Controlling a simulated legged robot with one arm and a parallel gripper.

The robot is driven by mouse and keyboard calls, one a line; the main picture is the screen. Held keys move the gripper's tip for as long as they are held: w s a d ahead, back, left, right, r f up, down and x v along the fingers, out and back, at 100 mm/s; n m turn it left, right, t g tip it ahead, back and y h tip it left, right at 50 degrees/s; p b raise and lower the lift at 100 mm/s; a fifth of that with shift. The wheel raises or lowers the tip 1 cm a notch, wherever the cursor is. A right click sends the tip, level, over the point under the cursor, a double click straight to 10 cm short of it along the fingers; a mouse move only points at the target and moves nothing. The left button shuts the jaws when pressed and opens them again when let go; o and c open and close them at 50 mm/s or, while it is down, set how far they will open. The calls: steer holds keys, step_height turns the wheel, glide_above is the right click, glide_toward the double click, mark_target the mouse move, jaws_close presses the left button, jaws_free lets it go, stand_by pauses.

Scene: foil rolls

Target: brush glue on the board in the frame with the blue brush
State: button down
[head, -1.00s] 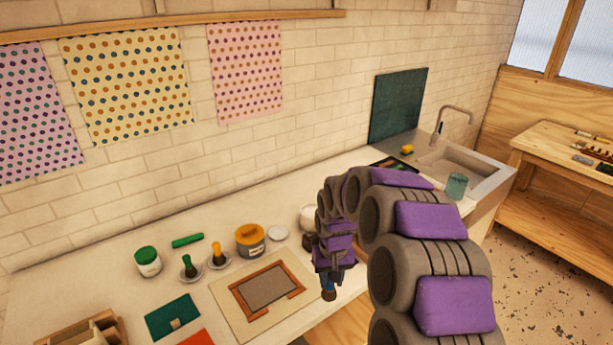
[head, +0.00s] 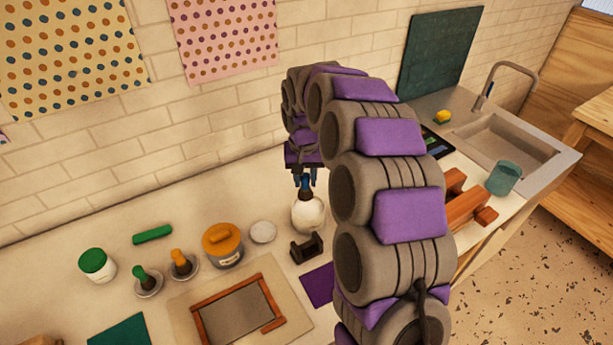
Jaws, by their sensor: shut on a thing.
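My gripper (head: 305,178) is shut on the blue brush (head: 305,187), of which a short blue handle and a dark lower part show. It holds the brush upright over a white pot (head: 308,215). The brush's lower end meets the pot's top in the picture; I cannot tell whether it is inside. The grey board (head: 237,312) lies within a red-brown wooden frame (head: 228,292), on a pale sheet, in front and to the left of my gripper. No brush is over the board.
A dark stand (head: 306,248) is close to the pot. An orange-lidded jar (head: 223,245), a white disc (head: 263,232), green (head: 146,278) and orange (head: 182,263) brushes on small dishes, and a green-lidded jar (head: 97,265) stand behind the frame. The sink (head: 500,140) is at right.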

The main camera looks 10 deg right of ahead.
mark_target(308, 192)
steer(key=shift+w+d+r, duration=0.1)
steer(key=shift+d+r, duration=0.05)
steer(key=shift+r, duration=0.1)
steer(key=shift+d+f+b, duration=0.5)
steer(key=shift+d+f, duration=0.05)
steer(key=shift+f, duration=0.15)
steer(key=shift+a+f+b, duration=0.2)
steer(key=shift+f+b, duration=0.4)
steer(key=shift+f, duration=0.5)
steer(key=shift+a+f+b, duration=0.2)
steer(key=shift+f+b, duration=0.4)
steer(key=shift+f, duration=0.5)
steer(key=shift+d, duration=0.15)
steer(key=shift+d, duration=0.15)
steer(key=shift+a+f, duration=0.1)
steer(key=shift+a, duration=0.1)
steer(key=shift+f, duration=0.5)
steer(key=shift+r+p, duration=0.15)
steer(key=shift+p, duration=0.15)
